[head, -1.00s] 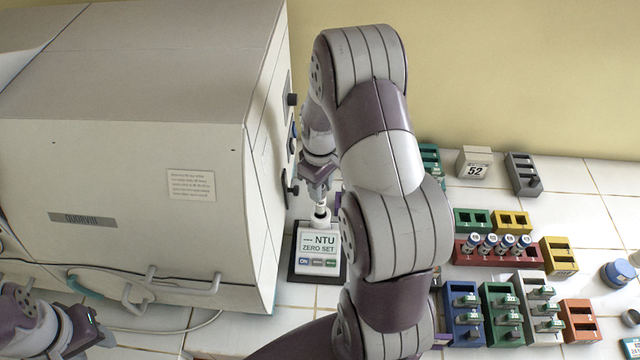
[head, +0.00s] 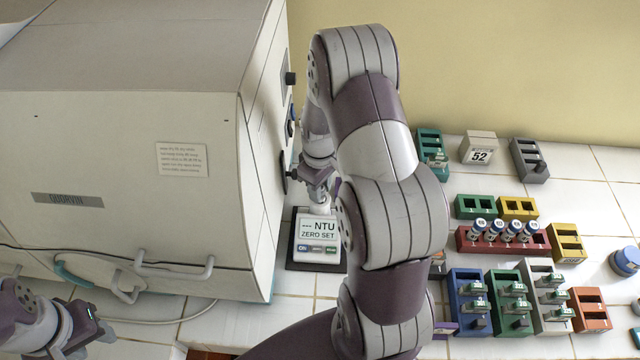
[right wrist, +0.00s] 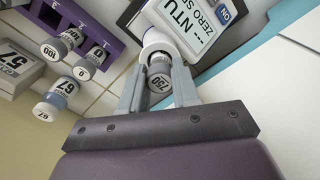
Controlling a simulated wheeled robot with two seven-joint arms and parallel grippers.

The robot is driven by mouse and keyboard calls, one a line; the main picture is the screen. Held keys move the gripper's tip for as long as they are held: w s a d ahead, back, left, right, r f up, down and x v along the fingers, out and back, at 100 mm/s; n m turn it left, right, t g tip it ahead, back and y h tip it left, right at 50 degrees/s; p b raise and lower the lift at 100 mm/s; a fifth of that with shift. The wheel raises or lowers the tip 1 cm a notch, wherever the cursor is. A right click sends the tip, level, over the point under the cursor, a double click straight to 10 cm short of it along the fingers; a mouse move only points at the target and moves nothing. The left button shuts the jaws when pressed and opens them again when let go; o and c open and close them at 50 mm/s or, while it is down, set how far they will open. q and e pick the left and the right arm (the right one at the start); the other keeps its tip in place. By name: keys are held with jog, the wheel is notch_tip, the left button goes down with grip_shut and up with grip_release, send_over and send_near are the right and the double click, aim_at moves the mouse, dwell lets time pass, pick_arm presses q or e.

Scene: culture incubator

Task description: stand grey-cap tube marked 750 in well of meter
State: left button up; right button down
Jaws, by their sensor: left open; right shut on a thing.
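The meter (head: 317,238) is a dark-based unit reading NTU ZERO SET, right of the large beige incubator. Its white round well (right wrist: 154,40) shows in the right wrist view. My right gripper (head: 320,200) is just above the meter's back part. In the right wrist view, my right gripper (right wrist: 158,85) is shut on the grey-cap tube marked 750 (right wrist: 160,83), seen from its cap end. The tube lines up with the well and its lower part is hidden there; I cannot tell how deep it sits. My left gripper (head: 98,328) is open and empty at lower left.
The incubator (head: 120,150) walls the left side. Several coloured racks stand at right, including a red rack (head: 466,244) holding tubes. A block marked 52 (head: 479,148) stands behind. A purple rack (right wrist: 92,25) with tubes is near my right gripper. My right arm covers the middle.

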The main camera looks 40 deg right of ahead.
jog(key=shift+f, duration=0.45)
jog(key=c, duration=0.8)
grip_release()
jog(key=shift+o, duration=0.2)
jog(key=shift+r, duration=0.45)
notch_tip(320, 180, up, 12)
jog(key=b, duration=0.2)
